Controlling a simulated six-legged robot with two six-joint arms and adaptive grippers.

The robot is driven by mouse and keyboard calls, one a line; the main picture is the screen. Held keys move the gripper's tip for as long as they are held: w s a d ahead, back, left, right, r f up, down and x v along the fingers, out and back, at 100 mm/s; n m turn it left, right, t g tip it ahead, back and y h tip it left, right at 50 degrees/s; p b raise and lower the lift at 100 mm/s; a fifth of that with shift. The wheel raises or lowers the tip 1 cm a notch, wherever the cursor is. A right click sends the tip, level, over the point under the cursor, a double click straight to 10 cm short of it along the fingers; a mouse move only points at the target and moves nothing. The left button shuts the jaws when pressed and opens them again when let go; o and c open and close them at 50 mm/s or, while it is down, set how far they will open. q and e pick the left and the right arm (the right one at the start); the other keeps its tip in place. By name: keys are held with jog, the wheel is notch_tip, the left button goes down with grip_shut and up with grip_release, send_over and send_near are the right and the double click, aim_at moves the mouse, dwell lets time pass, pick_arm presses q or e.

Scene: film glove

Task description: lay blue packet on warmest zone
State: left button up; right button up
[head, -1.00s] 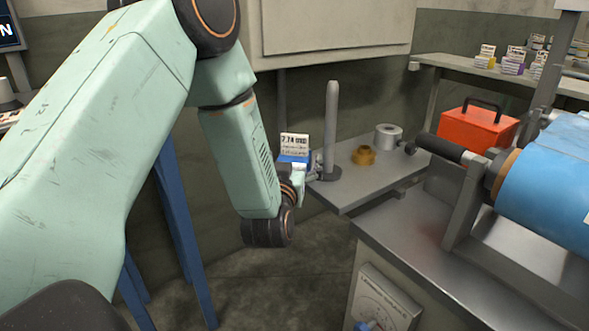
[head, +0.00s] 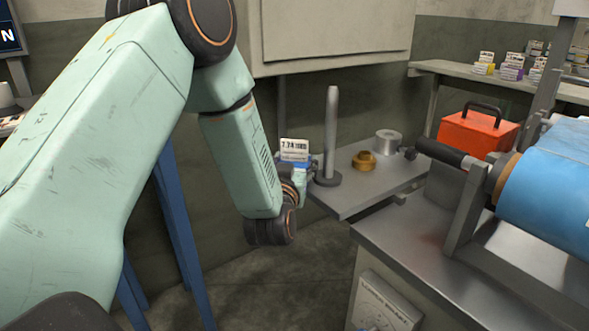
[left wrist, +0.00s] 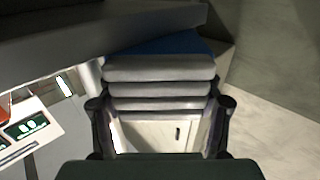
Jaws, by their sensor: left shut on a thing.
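The blue packet (head: 296,163) shows in the head view as a blue strip under a white printed label card. In the left wrist view the packet (left wrist: 160,75) shows several stacked pale layers with a blue top. My left gripper (left wrist: 160,112) has one finger on each side of the stack and is shut on it. In the head view the left gripper (head: 299,182) is mostly hidden behind its own wrist. A steel bench (head: 395,235) at the lower right bears a faint reddish patch. I cannot tell the zones' warmth. My right gripper is not in view.
A grey shelf (head: 350,203) near the packet bears an upright post (head: 331,135), a brass piece (head: 364,160) and a metal spool (head: 389,142). A large blue roll (head: 550,180) and an orange box (head: 478,130) stand right. The bench's near left top is bare.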

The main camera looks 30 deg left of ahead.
pick_arm(q)
jog(key=c, duration=0.4)
jog(key=shift+r, duration=0.1)
jog(key=d+r+m+h+p, duration=0.3)
jog(key=r+p, duration=0.9)
jog(key=r, duration=2)
jog(key=s+d+f+m+h, duration=0.4)
jog(key=d+f+h, duration=0.4)
jog(key=d+f, duration=0.25)
jog(key=s+d+f+m+h, duration=0.1)
jog(key=s+f, duration=0.3)
jog(key=f, duration=0.2)
jog(key=s+d+f+m+h, duration=0.1)
jog(key=s+d+f+h, duration=0.1)
jog(key=s+f, duration=0.2)
jog(key=s+d+f+m+h, duration=0.1)
jog(key=s+f, duration=0.4)
jog(key=f, duration=0.4)
jog(key=shift+d+f+g+h, duration=0.3)
jog(key=shift+f+g+h, duration=0.05)
jog(key=shift+g+h, duration=0.05)
